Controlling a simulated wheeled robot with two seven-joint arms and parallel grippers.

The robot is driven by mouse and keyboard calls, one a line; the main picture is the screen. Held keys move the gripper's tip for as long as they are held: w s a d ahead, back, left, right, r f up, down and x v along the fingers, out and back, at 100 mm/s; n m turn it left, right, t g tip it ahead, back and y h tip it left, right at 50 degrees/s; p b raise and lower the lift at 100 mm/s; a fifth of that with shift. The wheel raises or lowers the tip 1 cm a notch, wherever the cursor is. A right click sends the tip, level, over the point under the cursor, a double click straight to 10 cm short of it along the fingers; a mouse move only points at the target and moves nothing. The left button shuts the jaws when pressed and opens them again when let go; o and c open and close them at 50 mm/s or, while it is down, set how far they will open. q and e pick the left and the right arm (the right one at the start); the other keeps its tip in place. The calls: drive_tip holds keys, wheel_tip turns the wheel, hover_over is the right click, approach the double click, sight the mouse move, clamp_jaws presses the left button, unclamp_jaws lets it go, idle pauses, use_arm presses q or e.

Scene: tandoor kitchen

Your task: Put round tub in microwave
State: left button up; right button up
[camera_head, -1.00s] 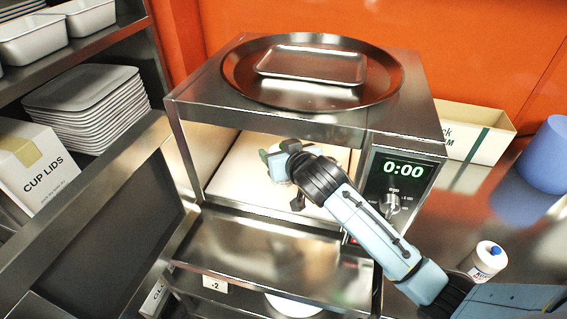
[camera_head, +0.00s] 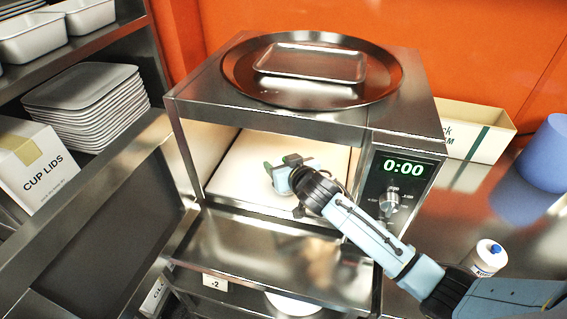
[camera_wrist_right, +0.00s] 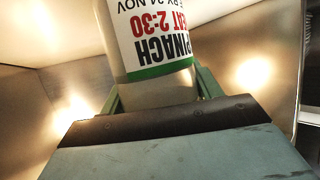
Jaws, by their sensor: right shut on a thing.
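The microwave (camera_head: 408,145) stands on the counter with its door (camera_head: 265,250) folded down open and its display at 0:00. My right gripper (camera_head: 280,166) reaches through the opening into the lit cavity, over the pale floor (camera_head: 235,175). In the right wrist view, the gripper (camera_wrist_right: 155,92) is shut on the round tub (camera_wrist_right: 155,45), a pale tub with a white, green-edged label reading spinach and 2:30. In the head view the tub is mostly hidden by the gripper. I cannot tell whether it touches the cavity floor. My left gripper is not in view.
A large round pan (camera_head: 235,75) with a small tray (camera_head: 310,64) sits on top of the microwave. At right are a cardboard box (camera_head: 480,128), a blue tub (camera_head: 548,155) and a white bottle (camera_head: 487,258). A shelf with stacked trays (camera_head: 85,90) is at left.

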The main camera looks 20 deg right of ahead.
drive_tip(key=shift+f, duration=0.1)
drive_tip(key=o, duration=1.2)
drive_tip(key=shift+c, duration=0.2)
drive_tip(key=shift+s, duration=0.15)
drive_tip(key=v, duration=1.2)
drive_tip(key=shift+p, duration=0.35)
drive_tip(key=shift+w, duration=0.2)
